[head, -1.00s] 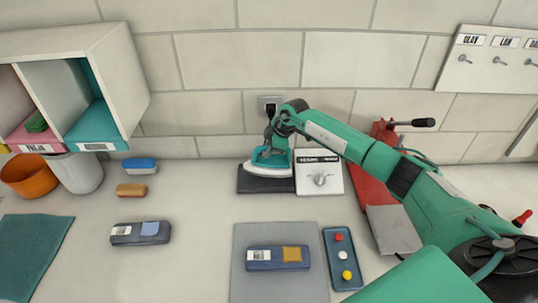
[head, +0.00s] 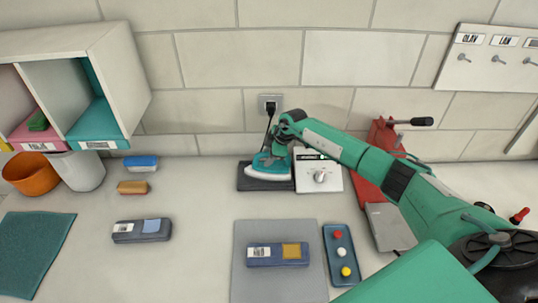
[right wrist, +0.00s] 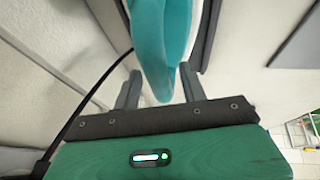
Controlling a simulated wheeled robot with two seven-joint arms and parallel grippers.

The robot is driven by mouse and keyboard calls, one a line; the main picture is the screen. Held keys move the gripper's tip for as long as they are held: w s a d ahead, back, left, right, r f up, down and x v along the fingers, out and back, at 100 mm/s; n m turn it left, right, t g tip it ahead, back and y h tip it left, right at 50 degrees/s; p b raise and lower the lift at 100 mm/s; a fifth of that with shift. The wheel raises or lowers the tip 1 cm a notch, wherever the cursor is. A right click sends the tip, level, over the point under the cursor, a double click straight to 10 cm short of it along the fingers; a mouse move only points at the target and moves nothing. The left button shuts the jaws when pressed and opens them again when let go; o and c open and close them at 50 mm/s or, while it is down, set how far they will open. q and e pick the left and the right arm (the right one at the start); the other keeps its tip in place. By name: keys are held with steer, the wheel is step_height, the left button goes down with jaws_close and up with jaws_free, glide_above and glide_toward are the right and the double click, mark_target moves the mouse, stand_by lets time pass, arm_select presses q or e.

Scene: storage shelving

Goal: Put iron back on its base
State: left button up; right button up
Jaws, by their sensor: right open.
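The iron (head: 267,171), teal with a pale sole, sits at the dark base pad (head: 252,185) beside the white control box (head: 333,183) in the head view. Whether its sole lies fully flat on the pad is hard to tell. My right gripper (head: 273,152) is at the iron's upper part, partly hiding it. In the right wrist view, the two fingers (right wrist: 158,88) are apart, with the teal iron body (right wrist: 172,50) in front of and between them. The fingers look clear of the iron. My left gripper is not in view.
A black cord (head: 269,128) runs from the wall socket (head: 271,104) down behind the iron. A red tool with a black handle (head: 384,135) stands right of the box. A grey mat (head: 240,270) and a button tray (head: 341,255) lie in front.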

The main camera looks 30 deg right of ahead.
steer(key=shift+d+r, duration=0.1)
steer(key=shift+r, duration=0.05)
steer(key=shift+s+d+r+b, duration=0.1)
steer(key=shift+r+b, duration=0.2)
steer(key=b+v, duration=0.4)
steer(key=v, duration=0.7)
steer(key=shift+s, duration=0.15)
